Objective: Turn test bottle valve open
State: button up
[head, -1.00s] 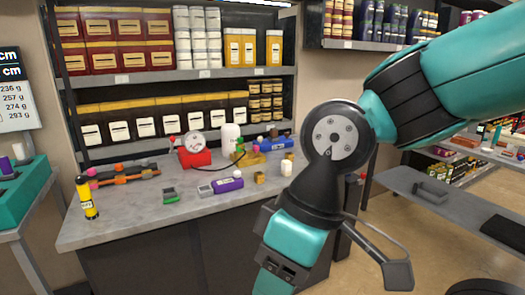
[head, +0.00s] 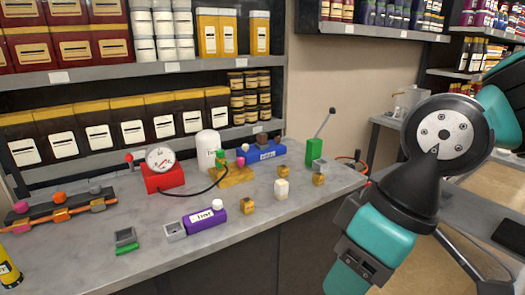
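A purple bottle (head: 205,219) with a white label, which seems to read "Test", lies on the grey counter (head: 330,192). It has a white knob (head: 217,204) at its right end and a grey square piece (head: 175,231) at its left end. I cannot tell which part is its valve or whether it is open. My arm hangs at the right of the head view, to the right of the bottle and apart from it. The fingers of my gripper are out of the picture.
A dark manifold (head: 60,214) lies at left. The counter's front strip is clear.

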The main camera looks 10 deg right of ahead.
aim_at(241, 161)
jog(key=u, duration=0.1)
jog(key=i, duration=0.7)
jog(key=u, duration=0.75)
jog(key=i, duration=0.4)
jog(key=u, duration=0.3)
